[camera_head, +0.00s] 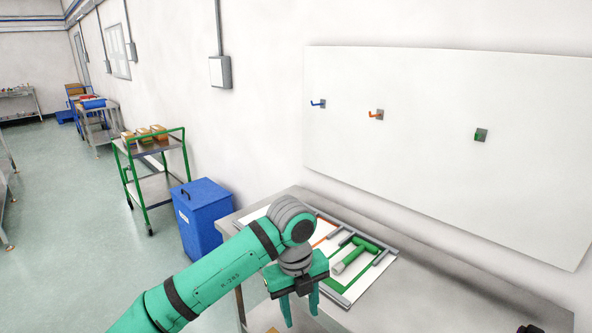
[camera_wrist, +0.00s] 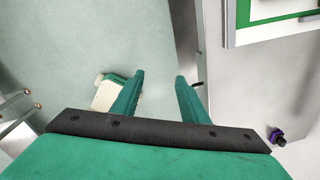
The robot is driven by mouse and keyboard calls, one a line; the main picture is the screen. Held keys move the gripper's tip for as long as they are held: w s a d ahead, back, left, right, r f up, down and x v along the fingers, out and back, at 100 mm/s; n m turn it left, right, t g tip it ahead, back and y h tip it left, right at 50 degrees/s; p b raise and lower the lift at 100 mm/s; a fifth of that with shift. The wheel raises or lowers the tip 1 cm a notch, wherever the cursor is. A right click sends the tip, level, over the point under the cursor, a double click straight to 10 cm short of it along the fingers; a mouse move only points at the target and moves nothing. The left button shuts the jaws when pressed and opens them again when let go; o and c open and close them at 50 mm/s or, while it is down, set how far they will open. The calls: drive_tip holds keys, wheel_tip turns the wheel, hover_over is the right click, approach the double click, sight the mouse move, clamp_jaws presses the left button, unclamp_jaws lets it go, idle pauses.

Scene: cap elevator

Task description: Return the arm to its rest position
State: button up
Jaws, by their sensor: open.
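My gripper (camera_head: 301,305) is in front of the grey metal table (camera_head: 410,299), with its fingers pointing down. In the wrist view its two green fingers (camera_wrist: 158,85) are spread apart with nothing between them. Below them is the pale floor, close to the table's edge. My arm reaches in from the lower left of the head view and bends at the grey wrist joint. It hides part of the board and the table's left side.
A white board (camera_head: 385,272) with a green outline holds a green-handled tool (camera_head: 355,255). A blue bin (camera_head: 203,218) and a green cart (camera_head: 150,146) stand left of the table. A wall panel (camera_head: 430,140) carries three coloured hooks. A purple-and-black item (camera_wrist: 277,137) lies on the table.

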drive_tip(key=w+d+f+n+t+h, duration=0.15)
drive_tip(key=d+n+t+h, duration=0.7)
drive_tip(key=d, duration=1.75)
drive_tip(key=f+n+t, duration=0.1)
drive_tip(key=n, duration=0.2)
drive_tip(key=s+a+f+n+t+h, duration=0.1)
drive_tip(key=n, duration=0.3)
drive_tip(key=s+a+f+n+t+h, duration=0.1)
drive_tip(key=f+n+t, duration=0.1)
drive_tip(key=n, duration=0.2)
drive_tip(key=shift+a+f, duration=0.1)
drive_tip(key=shift+a, duration=0.1)
drive_tip(key=s+a+f+n+t+y, duration=0.3)
drive_tip(key=s+a+f+n+y, duration=0.5)
drive_tip(key=s+a+f+n, duration=0.5)
drive_tip(key=s+a+y, duration=0.1)
drive_tip(key=s+a, duration=0.3)
drive_tip(key=s, duration=0.4)
drive_tip(key=s+a+m+y, duration=0.1)
drive_tip(key=s+a, duration=0.2)
drive_tip(key=s, duration=0.5)
drive_tip(key=s+a+y, duration=0.1)
drive_tip(key=s+a, duration=0.3)
drive_tip(key=s, duration=0.4)
drive_tip(key=shift+s+a, duration=0.2)
drive_tip(key=shift+a, duration=0.1)
